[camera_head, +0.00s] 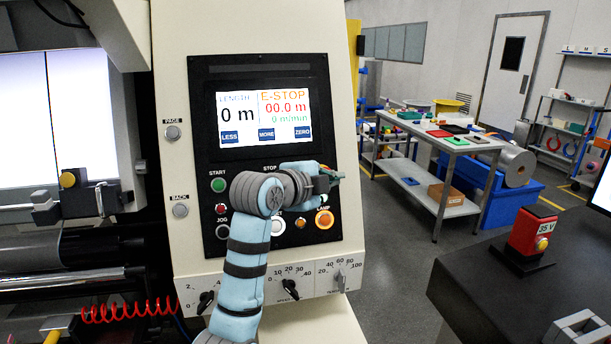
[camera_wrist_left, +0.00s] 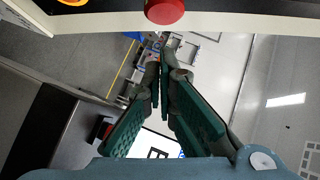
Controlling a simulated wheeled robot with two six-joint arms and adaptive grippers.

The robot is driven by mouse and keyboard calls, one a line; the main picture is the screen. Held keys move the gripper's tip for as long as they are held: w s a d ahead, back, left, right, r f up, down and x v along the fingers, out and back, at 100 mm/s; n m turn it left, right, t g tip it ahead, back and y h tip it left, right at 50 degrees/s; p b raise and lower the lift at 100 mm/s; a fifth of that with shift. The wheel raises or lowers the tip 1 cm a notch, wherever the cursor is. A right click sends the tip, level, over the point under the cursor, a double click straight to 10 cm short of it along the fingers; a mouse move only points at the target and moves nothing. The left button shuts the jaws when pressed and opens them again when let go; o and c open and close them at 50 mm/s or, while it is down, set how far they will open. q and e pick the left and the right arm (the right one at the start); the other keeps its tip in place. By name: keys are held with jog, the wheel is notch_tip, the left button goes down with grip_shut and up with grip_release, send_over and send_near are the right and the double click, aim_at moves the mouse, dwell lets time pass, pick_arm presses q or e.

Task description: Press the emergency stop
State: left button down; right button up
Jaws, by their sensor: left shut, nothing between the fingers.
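A red mushroom-shaped button (camera_wrist_left: 165,10), which looks like the emergency stop, sticks out of the panel edge at the top of the left wrist view. In the head view it does not show; my left arm and gripper cover that part of the control panel (camera_head: 240,165). My left gripper (camera_head: 332,180) is in front of the panel's right side, with its fingers pointing right. In the left wrist view its green-padded fingers (camera_wrist_left: 160,62) are shut and empty, apart from the red button. The screen (camera_head: 264,120) reads E-STOP.
A green START button (camera_head: 218,185), a small red button (camera_head: 221,209) and a lit orange LAMP button (camera_head: 324,220) are near my arm. Knobs (camera_head: 288,288) line the lower panel. A dark table (camera_head: 500,290) with a red box (camera_head: 532,230) stands right.

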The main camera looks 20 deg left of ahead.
pick_arm(q)
jog(key=b+v, duration=0.1)
jog(key=v, duration=0.8)
jog(key=shift+s, duration=0.35)
jog(key=shift+r, duration=0.15)
